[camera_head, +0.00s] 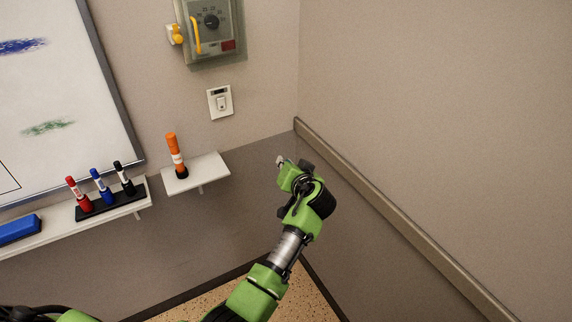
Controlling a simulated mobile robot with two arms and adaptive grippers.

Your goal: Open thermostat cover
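The thermostat (224,36) is on the wall at the top of the head view, cut off by the upper edge. A greenish see-through cover (215,60) lies over its dial (211,21) and looks shut. A yellow upright handle (196,36) is on the cover's left part, and a yellow piece (176,34) sticks out at its left edge. My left gripper (291,164) is well below and to the right of the thermostat, apart from it, near the wall corner. Its fingers are small and seen at an angle, so their opening is unclear. My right gripper is not visible.
A white switch (220,102) is below the thermostat. A small shelf (208,174) holds an orange marker (175,155). A whiteboard (70,125) and a ledge (60,229) with markers and a blue eraser (18,230) are left. A rail (400,225) runs along the right wall.

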